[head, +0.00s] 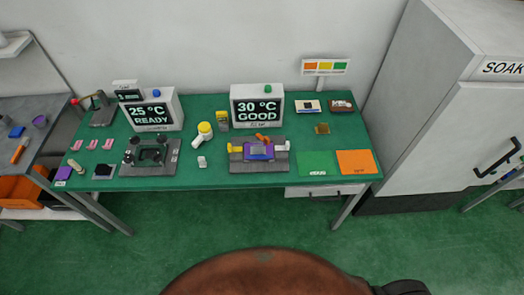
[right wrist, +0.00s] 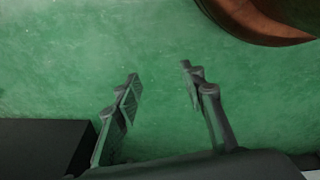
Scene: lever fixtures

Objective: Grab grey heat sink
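No part is plainly labelled as the grey heat sink. A small light grey block (head: 202,161) stands on the green bench top, left of the purple fixture, and may be it; its fins are too small to make out. A small dark square piece (head: 103,171) lies near the bench's left front corner. A small gold-brown finned-looking piece (head: 322,128) lies at the right. My right gripper (right wrist: 159,72) is open and empty above the green floor, its two fingers apart, with no bench part near it. My left gripper is in neither view.
The green bench (head: 222,181) carries two display boxes, 25 °C READY (head: 157,112) and 30 °C GOOD (head: 257,106). A dark clamp fixture (head: 150,155) and a purple fixture (head: 259,152) stand in front.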

